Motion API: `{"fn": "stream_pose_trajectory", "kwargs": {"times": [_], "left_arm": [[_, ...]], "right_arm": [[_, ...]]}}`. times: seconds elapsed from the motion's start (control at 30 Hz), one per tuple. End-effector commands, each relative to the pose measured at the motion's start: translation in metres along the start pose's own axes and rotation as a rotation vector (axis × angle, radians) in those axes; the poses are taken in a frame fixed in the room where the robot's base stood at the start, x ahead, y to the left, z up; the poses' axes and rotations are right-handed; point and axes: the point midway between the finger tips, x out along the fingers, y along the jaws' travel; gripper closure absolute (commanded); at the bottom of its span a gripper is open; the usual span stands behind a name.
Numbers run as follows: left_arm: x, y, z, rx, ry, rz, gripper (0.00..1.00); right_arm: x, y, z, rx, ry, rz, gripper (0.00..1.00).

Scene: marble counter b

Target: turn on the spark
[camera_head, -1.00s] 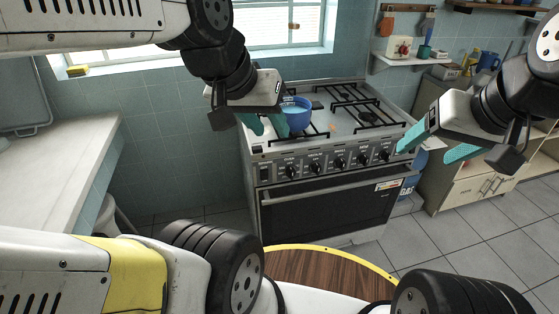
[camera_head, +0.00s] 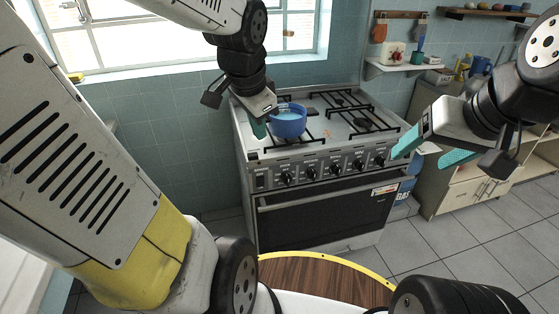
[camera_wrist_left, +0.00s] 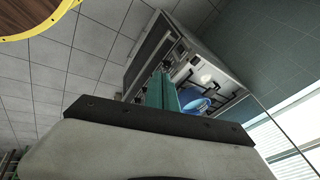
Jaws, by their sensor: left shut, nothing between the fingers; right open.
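The stove (camera_head: 330,165) stands ahead with a row of black knobs on its front panel. A dark rectangular switch (camera_head: 260,181) sits at the panel's far left end; its marking is too small to read. My left gripper (camera_head: 259,130) is shut and empty, its teal fingers pointing down near the stove's left front corner, above the switch and left of the blue pot (camera_head: 289,122). In the left wrist view, its closed fingers (camera_wrist_left: 161,92) overlap the stove front (camera_wrist_left: 150,50). Contact cannot be told. My right gripper (camera_head: 432,150) is open and empty at the stove's right.
The blue pot with pale contents stands on the front left burner, close beside my left gripper. A blue gas cylinder (camera_head: 404,190) stands right of the stove, by a cabinet (camera_head: 465,190). A round wooden top (camera_head: 325,277) lies in front. Floor between is clear.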

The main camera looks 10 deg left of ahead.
Motion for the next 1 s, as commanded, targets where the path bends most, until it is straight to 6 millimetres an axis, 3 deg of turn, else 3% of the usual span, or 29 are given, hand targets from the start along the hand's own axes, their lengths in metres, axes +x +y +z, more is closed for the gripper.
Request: {"fn": "stream_pose_trajectory", "kwargs": {"times": [0.2,0.5,0.8,1.0], "left_arm": [[0.063,-0.034,-0.010,0.482,-0.123,0.037,1.00],[0.163,-0.062,-0.017,1.141,-0.169,0.172,1.00],[0.262,-0.065,-0.014,1.696,-0.076,0.303,1.00],[0.294,-0.061,-0.013,1.875,-0.019,0.331,1.00]], "right_arm": [[0.000,0.000,0.000,0.000,0.000,0.000,0.29],[0.000,0.000,0.000,0.000,0.000,0.000,0.29],[0.000,0.000,0.000,0.000,0.000,0.000,0.29],[0.000,0.000,0.000,0.000,0.000,0.000,0.29]]}}
